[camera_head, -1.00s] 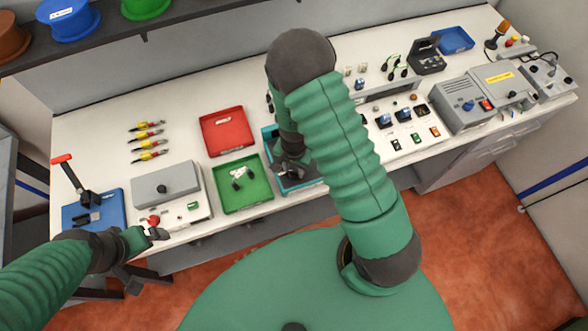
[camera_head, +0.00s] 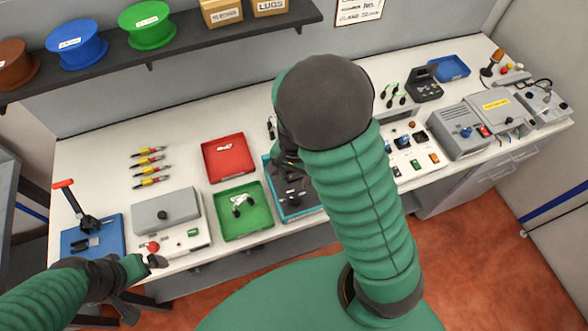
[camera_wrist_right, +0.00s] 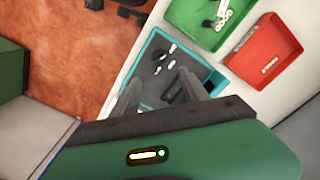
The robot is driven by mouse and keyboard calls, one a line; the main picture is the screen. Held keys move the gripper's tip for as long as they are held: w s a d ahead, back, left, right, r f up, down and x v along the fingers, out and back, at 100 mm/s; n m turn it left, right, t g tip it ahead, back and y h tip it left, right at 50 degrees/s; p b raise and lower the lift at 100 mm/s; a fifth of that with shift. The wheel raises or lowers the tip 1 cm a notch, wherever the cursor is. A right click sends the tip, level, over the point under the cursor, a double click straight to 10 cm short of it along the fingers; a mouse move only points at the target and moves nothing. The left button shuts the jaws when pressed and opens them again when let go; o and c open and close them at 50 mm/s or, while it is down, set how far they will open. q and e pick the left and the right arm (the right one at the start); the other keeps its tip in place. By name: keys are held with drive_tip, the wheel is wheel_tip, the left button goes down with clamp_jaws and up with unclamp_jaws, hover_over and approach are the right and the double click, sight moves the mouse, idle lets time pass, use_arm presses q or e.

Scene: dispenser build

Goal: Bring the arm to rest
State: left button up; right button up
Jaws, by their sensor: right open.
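My right arm (camera_head: 355,200) rises across the middle of the head view, its dark joint close to the camera. My right gripper (camera_head: 287,160) is partly hidden behind it, over the far part of the teal tray (camera_head: 302,217). In the right wrist view the right gripper (camera_wrist_right: 160,88) has its two fingers apart, with nothing held between them. The teal tray (camera_wrist_right: 152,42) with its dark insert lies below and beyond the fingers. My left gripper (camera_head: 152,262) is low at the left, in front of the grey box; its finger gap is too small to judge.
A green tray (camera_head: 220,222) and a red tray (camera_head: 209,163) lie left of the teal tray. A grey box (camera_head: 165,208) and a blue-based lever press (camera_head: 78,240) stand farther left. Grey instruments (camera_head: 460,133) fill the right end. A shelf (camera_head: 190,47) with spools overhangs the back.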

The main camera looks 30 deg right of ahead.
wheel_tip(320, 180, up, 3)
drive_tip(key=shift+d, duration=0.1)
idle(0.3)
drive_tip(key=s+a+f+n+t+b, duration=0.2)
drive_tip(key=s+a+f+n+b, duration=0.3)
drive_tip(key=f+n+b, duration=0.3)
drive_tip(key=n+b, duration=0.3)
drive_tip(key=b, duration=0.1)
drive_tip(key=shift+n+t, duration=0.3)
